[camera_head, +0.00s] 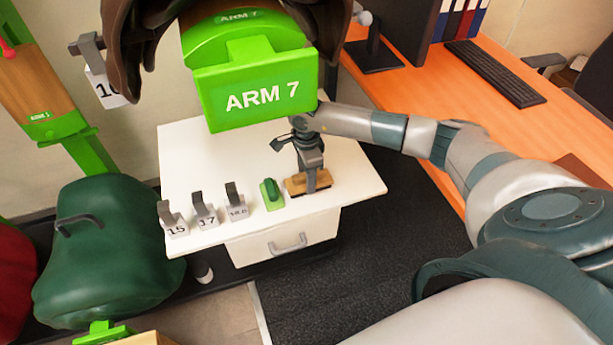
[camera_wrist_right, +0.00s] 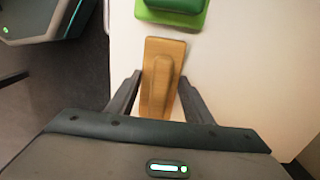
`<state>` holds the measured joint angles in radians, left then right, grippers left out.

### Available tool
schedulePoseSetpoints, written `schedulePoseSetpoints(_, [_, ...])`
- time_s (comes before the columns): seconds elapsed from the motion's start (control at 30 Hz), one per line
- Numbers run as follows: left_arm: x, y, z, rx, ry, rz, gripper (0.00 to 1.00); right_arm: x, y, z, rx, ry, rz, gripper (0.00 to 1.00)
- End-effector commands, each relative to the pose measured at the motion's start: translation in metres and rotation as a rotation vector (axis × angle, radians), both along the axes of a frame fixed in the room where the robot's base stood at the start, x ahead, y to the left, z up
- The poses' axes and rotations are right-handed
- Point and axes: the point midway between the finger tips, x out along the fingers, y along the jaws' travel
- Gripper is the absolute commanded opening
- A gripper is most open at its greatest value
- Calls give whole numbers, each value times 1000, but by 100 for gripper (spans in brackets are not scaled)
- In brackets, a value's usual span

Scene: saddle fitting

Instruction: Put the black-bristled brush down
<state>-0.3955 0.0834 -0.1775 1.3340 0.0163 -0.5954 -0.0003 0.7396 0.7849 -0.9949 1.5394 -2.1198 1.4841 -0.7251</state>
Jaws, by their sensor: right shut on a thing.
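The black-bristled brush (camera_head: 296,187) has a light wooden back and a dark strip of bristles below it. It is at the white cabinet top (camera_head: 345,182), near the front right part. My right gripper (camera_head: 311,180) points down and is shut on the brush. In the right wrist view the brush's wooden back (camera_wrist_right: 161,62) with its raised grip lies between the two fingers of my right gripper (camera_wrist_right: 160,84). The bristles look level with the top, but I cannot tell whether they touch it. My left gripper is not in view.
A green brush or block (camera_head: 271,194) lies just left of the brush. Numbered grey holders (camera_head: 205,216) stand in a row further left. A green ARM 7 stand (camera_head: 255,90) with a brown saddle rises behind. The top's right corner is clear.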

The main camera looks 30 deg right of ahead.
Motion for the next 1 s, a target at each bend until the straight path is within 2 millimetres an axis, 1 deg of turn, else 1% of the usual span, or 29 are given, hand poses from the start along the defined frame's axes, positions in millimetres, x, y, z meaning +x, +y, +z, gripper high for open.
schedulePoseSetpoints(0.07, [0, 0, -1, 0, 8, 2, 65, 0, 0, -2, 0, -1, 0, 16])
schedulePoseSetpoints(0.1, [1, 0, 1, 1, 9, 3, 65, 0, 0, -2, 0, 0, 0, 54])
schedulePoseSetpoints(0.13, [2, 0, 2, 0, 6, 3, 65, 0, 0, -2, 0, 0, 0, 61])
schedulePoseSetpoints(0.17, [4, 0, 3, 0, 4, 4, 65, 0, 0, -2, 0, 0, 0, 65])
schedulePoseSetpoints(0.47, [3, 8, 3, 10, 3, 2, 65, 0, 0, -1, 0, 0, 0, 65])
schedulePoseSetpoints(0.63, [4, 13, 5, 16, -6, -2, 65, 0, 0, 2, 0, 0, 0, 65])
schedulePoseSetpoints(0.67, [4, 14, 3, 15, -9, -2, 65, 0, 0, 4, 0, -1, 0, 65])
schedulePoseSetpoints(0.87, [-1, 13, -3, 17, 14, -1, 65, 1, 0, 28, 0, -4, 2, 65])
schedulePoseSetpoints(1.0, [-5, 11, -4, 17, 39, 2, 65, 1, 0, 52, 0, -5, 1, 65])
